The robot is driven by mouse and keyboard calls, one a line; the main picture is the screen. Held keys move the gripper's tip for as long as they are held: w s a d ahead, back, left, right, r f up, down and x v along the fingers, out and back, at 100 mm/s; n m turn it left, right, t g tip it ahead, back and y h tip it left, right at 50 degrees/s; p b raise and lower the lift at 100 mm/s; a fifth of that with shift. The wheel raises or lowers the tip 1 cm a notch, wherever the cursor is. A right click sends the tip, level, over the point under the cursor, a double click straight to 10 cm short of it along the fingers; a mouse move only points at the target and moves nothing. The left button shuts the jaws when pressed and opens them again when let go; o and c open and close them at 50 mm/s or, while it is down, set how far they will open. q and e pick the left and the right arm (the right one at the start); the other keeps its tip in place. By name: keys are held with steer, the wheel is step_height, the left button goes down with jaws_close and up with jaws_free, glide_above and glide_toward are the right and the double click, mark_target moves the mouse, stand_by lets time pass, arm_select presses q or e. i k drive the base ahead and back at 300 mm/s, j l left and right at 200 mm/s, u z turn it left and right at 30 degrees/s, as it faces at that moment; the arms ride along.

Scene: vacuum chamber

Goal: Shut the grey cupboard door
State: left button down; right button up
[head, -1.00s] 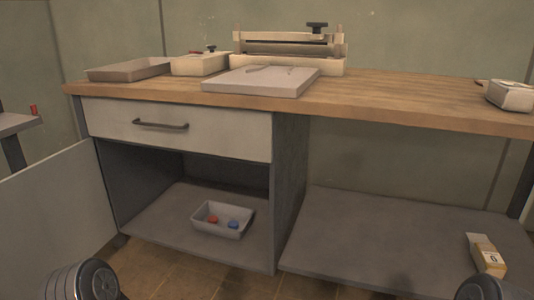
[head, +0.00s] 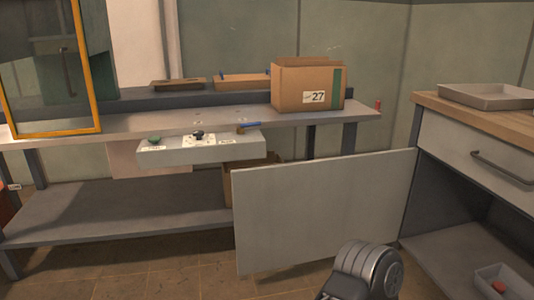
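The grey cupboard door (head: 320,212) stands wide open in the head view, swung out to the left from its hinge side at the cupboard's left edge. The cupboard (head: 418,200) is at the right, with its inside exposed below a closed drawer (head: 470,150). Part of my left arm shows at the bottom, in front of the door's lower right part. Its gripper is out of view, and so is my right gripper. I see no contact between the arm and the door.
A grey tray (head: 486,97) lies on the wooden worktop. A small tray (head: 495,283) with a red item is inside the cupboard. A bench (head: 120,128) behind the door carries a cardboard box (head: 308,85). Tiled floor (head: 180,275) is clear left of the door.

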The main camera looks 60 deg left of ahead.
mark_target(286, 215)
steer(key=j+u, duration=0.1)
steer(key=j, duration=0.35)
steer(key=i+j+u, duration=0.15)
steer(key=j, duration=0.25)
steer(key=i+j+u, duration=0.1)
steer(key=j, duration=0.35)
steer(key=i+j+u, duration=0.1)
steer(key=j, duration=0.3)
steer(key=i+j+u, duration=0.15)
steer(key=j, duration=0.25)
